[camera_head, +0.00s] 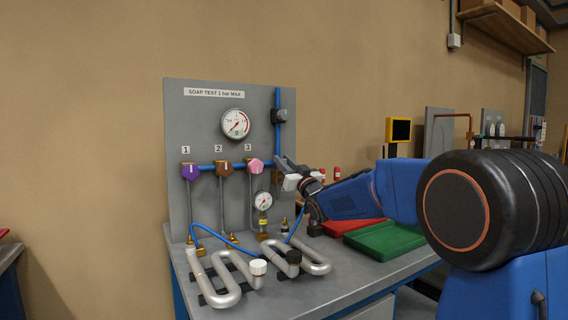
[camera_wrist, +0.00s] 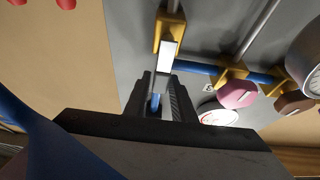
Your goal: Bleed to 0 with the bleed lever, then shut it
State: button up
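The bleed lever (camera_wrist: 168,56) is a pale bar on a brass valve body (camera_wrist: 170,30) in the wrist view. My gripper (camera_wrist: 160,78) points at it, its dark fingers apart, with the lever's near end at the fingertips. I see no clear grip on it. In the head view my gripper (camera_head: 284,168) is at the right end of the blue manifold and hides most of the lever. The large gauge (camera_head: 236,124) shows a needle toward the lower left; its exact reading is too small to tell. A smaller gauge (camera_head: 263,201) sits below.
Purple (camera_head: 190,171), brown (camera_head: 224,169) and pink (camera_head: 255,166) knobs line the manifold left of my gripper. Silver serpentine coils (camera_head: 222,290) lie on the bench below. A green tray (camera_head: 385,240) and red tray (camera_head: 350,227) are to the right.

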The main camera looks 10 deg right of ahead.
grip_shut()
jog(key=w+d+f+m+g+h, duration=0.1)
jog(key=d+f+m+h, duration=0.1)
jog(key=m, duration=0.9)
jog(key=d+f+m+g+h, duration=0.2)
jog(key=m+h, duration=0.4)
jog(key=m, duration=0.5)
jog(key=shift+w+d+f+m+h, duration=0.3)
jog(key=shift+w+d+f, duration=0.1)
jog(key=shift+d+f, duration=0.55)
jog(key=shift+a+f, duration=0.1)
jog(key=shift+f, duration=0.05)
jog(key=shift+o, duration=2.4)
grip_release()
